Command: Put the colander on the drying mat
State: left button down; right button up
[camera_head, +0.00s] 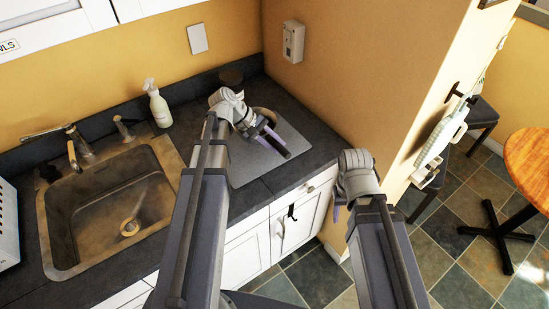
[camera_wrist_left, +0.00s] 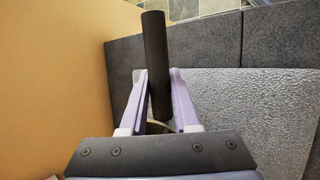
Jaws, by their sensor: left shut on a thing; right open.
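The colander shows mostly as a dark handle (camera_wrist_left: 154,60) between the purple fingers in the left wrist view. In the head view, a brownish rim (camera_head: 267,112) shows behind my left gripper; the rest is hidden by the arm. My left gripper (camera_head: 266,133) is shut on the handle, over the grey drying mat. The drying mat (camera_head: 245,168) lies flat on the dark counter, and its textured surface (camera_wrist_left: 250,110) fills the right of the wrist view. I cannot tell whether the colander touches it. My right gripper (camera_head: 338,203) is open, beyond the counter's front edge, mostly hidden.
A sink (camera_head: 70,225) with a tap is at the left, and a soap bottle (camera_head: 158,105) stands behind it. A dark round object (camera_head: 230,76) stands at the back of the counter. The yellow wall (camera_head: 340,80) closes off the counter's right side.

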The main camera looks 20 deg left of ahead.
pick_arm(q)
jog(key=shift+f+b, duration=1.9)
jog(key=shift+f, duration=0.15)
jog(key=shift+r, duration=0.1)
jog(key=c, duration=0.7)
grip_release()
jog(key=shift+o, duration=0.2)
